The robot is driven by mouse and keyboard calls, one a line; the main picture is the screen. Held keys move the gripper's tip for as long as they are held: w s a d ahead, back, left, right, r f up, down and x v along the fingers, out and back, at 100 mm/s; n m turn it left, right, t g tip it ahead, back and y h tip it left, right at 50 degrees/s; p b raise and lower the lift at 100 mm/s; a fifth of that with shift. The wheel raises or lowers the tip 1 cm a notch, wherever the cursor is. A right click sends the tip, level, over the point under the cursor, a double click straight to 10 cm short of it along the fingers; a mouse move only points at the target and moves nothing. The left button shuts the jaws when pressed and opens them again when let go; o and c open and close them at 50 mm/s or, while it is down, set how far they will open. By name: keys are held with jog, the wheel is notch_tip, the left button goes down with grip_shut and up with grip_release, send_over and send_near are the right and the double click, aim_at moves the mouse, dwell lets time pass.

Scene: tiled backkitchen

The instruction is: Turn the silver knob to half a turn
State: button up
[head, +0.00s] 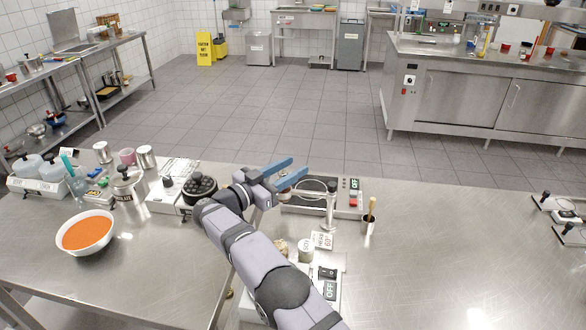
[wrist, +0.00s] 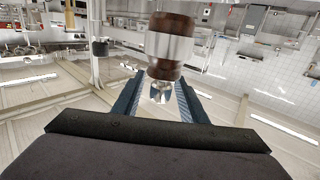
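My gripper (head: 287,175) is over the middle of the steel counter, its two blue fingers spread apart. In the wrist view the fingers (wrist: 158,100) are also apart. A silver cylinder with dark brown bands (wrist: 170,46) shows in the wrist view, above and between the fingers, with a small shiny metal end below it. I cannot tell whether it touches a finger or whether it is the silver knob. In the head view the gripper is beside a metal post (head: 331,207), and the arm hides part of the counter there.
A device with a green display (head: 354,184) and a cup holding a wooden-handled tool (head: 369,223) are right of the gripper. An OFF switch box (head: 329,290) is near the arm. A bowl of orange soup (head: 87,233) stands left. The right counter is mostly clear.

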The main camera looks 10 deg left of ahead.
jog(key=shift+b+v, duration=0.9)
jog(key=shift+v, duration=2.25)
jog(key=shift+r, duration=0.15)
jog(key=shift+w+r+n+t+y+p, duration=0.65)
jog(key=shift+w+r+n+t+y, duration=0.7)
jog(key=shift+r, duration=5.65)
jog(key=n+y+p, duration=0.1)
jog(key=n+y, duration=0.2)
jog(key=y, duration=0.2)
send_over(281, 176)
jog(key=shift+t, duration=0.35)
notch_tip(281, 176, down, 9)
jog(key=shift+f, duration=0.2)
notch_tip(281, 176, down, 5)
jog(key=shift+r+p, duration=0.1)
jog(key=shift+p, duration=0.7)
jog(key=shift+w+d+f+p, duration=0.15)
jog(key=shift+w+p, duration=0.15)
jog(key=shift+w, duration=0.55)
jog(key=shift+w+d+f+p, duration=0.15)
jog(key=shift+w+d+p, duration=0.1)
jog(key=shift+w, duration=0.55)
jog(key=shift+w+d+f+p, duration=0.15)
jog(key=shift+w+p, duration=0.15)
jog(key=shift+w, duration=0.55)
